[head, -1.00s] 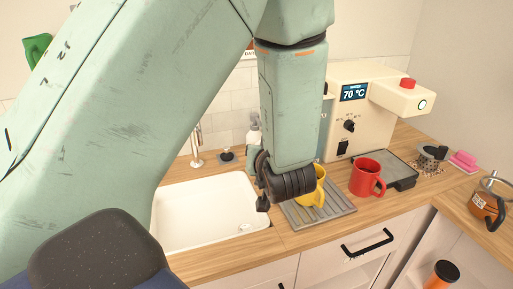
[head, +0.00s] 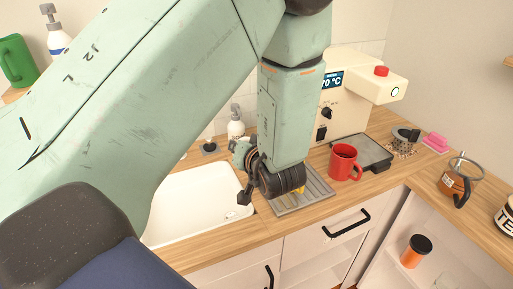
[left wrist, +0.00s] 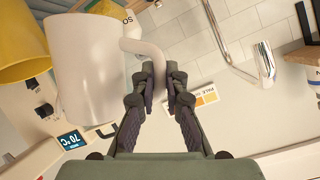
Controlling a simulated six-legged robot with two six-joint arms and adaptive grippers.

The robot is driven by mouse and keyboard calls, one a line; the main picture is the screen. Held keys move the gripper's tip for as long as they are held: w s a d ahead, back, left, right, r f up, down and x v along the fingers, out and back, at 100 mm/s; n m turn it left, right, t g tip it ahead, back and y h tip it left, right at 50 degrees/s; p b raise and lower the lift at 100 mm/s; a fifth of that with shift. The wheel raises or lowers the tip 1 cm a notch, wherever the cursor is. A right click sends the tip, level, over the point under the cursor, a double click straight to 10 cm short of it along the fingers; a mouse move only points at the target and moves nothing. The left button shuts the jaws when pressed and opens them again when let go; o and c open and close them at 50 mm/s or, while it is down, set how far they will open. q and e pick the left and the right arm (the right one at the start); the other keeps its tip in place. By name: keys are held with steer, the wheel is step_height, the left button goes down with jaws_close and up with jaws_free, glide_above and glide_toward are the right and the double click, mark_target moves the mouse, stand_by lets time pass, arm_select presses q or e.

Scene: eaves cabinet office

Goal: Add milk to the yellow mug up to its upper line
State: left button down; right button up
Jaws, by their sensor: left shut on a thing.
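My left gripper (left wrist: 165,82) is shut on the curved handle of a pale, plain jug (left wrist: 88,70) in the left wrist view. The yellow mug (left wrist: 22,42) is beside the jug at the left edge there, partly cut off. In the head view my left gripper (head: 246,180) is over the grey drip tray (head: 318,192), and only a sliver of the yellow mug (head: 301,190) shows behind it. The jug is hidden in the head view. The mug's lines and the milk level are not visible. My right gripper is not in view.
A red mug (head: 344,163) stands right of the drip tray, before the cream machine (head: 343,105) reading 70 °C. A white sink (head: 185,205) is on the left. A soap bottle (head: 236,126) stands behind it. A glass pot (head: 458,182) is at the right.

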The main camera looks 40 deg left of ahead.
arm_select(q)
steer(key=shift+w, duration=0.1)
steer(key=shift+d+r, duration=0.1)
steer(key=shift+r+p, duration=0.15)
steer(key=shift+p, duration=0.25)
steer(key=shift+r+p, duration=0.25)
steer(key=shift+p, duration=0.3)
steer(key=shift+r+m+p, duration=0.15)
steer(key=shift+m+p, duration=0.15)
steer(key=shift+p, duration=0.1)
steer(key=shift+w+d+r+m+g+y+p, duration=0.15)
steer(key=shift+r+m+g+y+p, duration=0.2)
steer(key=shift+p, duration=0.5)
steer(key=shift+w+d+r+m+g+y+p, duration=0.15)
steer(key=shift+r+p, duration=0.3)
steer(key=shift+p, duration=0.35)
stand_by(0.5)
steer(key=shift+a+f, duration=0.1)
steer(key=shift+a, duration=0.05)
